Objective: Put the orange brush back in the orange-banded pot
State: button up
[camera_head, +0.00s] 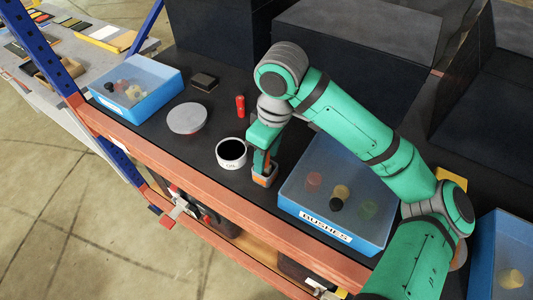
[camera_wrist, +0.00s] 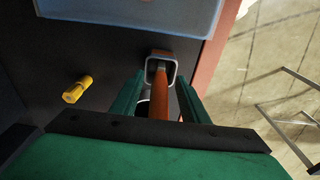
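The orange-banded pot (camera_head: 264,180) is a small square pot standing on the dark bench top, right of a white round pot. In the wrist view it shows a pale opening with an orange rim (camera_wrist: 174,56). The orange brush (camera_wrist: 160,104) has its far end inside that opening, and its shaft runs back toward the wrist camera. My gripper (camera_wrist: 160,82) has its green fingers on both sides of the shaft, with gaps visible, so it looks open. In the head view my gripper (camera_head: 264,150) points down just above the pot and hides most of the brush.
A white round pot (camera_head: 231,164) stands close left. A blue bin labelled BUSHES (camera_head: 318,227) is close right. A yellow cylinder (camera_wrist: 77,89) lies on the bench.

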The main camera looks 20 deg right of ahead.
notch_tip(320, 180, up, 11)
jog(key=s, duration=0.1)
jog(key=shift+d, duration=0.4)
jog(key=shift+f, duration=0.15)
